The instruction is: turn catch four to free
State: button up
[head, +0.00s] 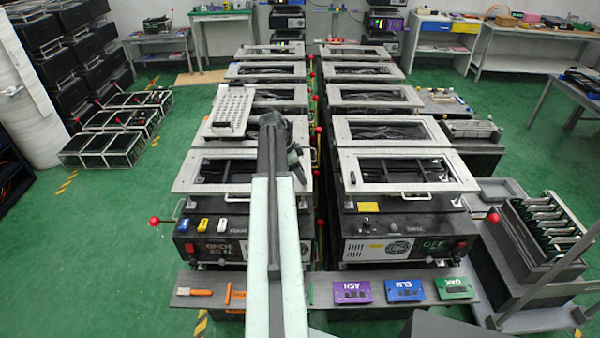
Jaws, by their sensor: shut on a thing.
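My arm reaches forward up the middle of the head view, over the left row of machines. My gripper (299,172) is a small dark shape at the arm's far end, above the right side of the nearest left machine's frame. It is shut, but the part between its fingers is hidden. A red lever knob (315,173) shows just right of it. I cannot tell which lever is catch four.
A second row of machines with pale frames (405,172) stands close on the right, with a narrow gap between. A front shelf (205,284) carries tools and ASH, ELM (405,290) and OAK plates. A rack cart (545,235) stands at right. Green floor is open at left.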

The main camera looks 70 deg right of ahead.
jog(key=n, duration=0.2)
jog(key=n+t+h, duration=0.1)
jog(key=n, duration=0.1)
jog(key=shift+s+a, duration=0.15)
jog(key=shift+a, duration=0.05)
jog(key=n+t+h, duration=0.1)
jog(key=n, duration=0.3)
jog(key=shift+s, duration=0.15)
jog(key=n+t, duration=0.2)
jog(key=n, duration=0.2)
jog(key=shift+s, duration=0.15)
jog(key=shift+d+n+t, duration=0.1)
jog(key=shift+n+t, duration=0.6)
jog(key=shift+n, duration=1.1)
jog(key=o, duration=1.4)
